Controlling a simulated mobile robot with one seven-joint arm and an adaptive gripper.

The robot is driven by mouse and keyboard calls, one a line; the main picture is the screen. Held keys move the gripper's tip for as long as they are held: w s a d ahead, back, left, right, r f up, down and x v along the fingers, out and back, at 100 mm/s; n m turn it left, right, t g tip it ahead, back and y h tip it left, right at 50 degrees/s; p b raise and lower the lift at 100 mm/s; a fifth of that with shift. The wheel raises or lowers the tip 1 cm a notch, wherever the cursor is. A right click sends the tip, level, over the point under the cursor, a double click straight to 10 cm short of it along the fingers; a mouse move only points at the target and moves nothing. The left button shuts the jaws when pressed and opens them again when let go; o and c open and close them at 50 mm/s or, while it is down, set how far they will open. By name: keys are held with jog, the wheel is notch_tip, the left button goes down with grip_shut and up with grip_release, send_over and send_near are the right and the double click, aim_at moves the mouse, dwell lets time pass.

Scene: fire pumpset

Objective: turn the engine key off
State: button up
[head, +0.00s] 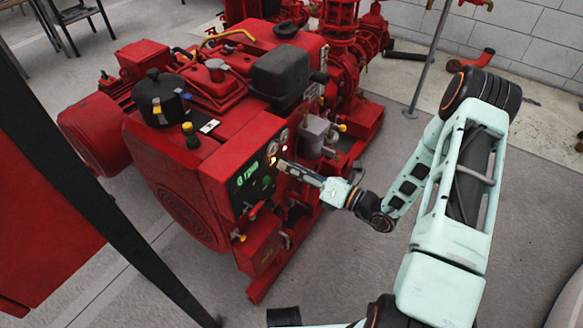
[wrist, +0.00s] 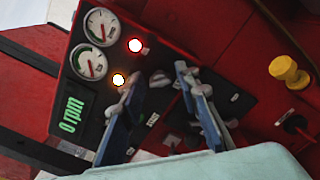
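The black control panel (head: 240,190) is on the end of the red engine, with a green display reading 0 rpm (wrist: 72,114). In the wrist view, a small grey piece (wrist: 160,78) on the panel, which looks like the engine key, sits between my fingertips. I cannot tell its turn angle or whether a finger touches it. My gripper (wrist: 157,80) is open, its two blue fingers apart and pointing at the panel. In the head view my gripper (head: 280,165) is at the panel's right edge; the key cannot be made out there.
Two round gauges (wrist: 95,45) and two lit lamps, one red-rimmed (wrist: 135,45) and one orange (wrist: 118,80), are beside the fingers. A yellow knob (wrist: 290,72) stands out at the right. Red pump pipework (head: 345,60) rises behind. Grey floor (head: 345,265) is clear in front.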

grip_shut()
jog(key=n, duration=0.8)
jog(key=shift+n, duration=0.4)
dwell(0.4)
jog(key=shift+o, duration=1.6)
grip_release()
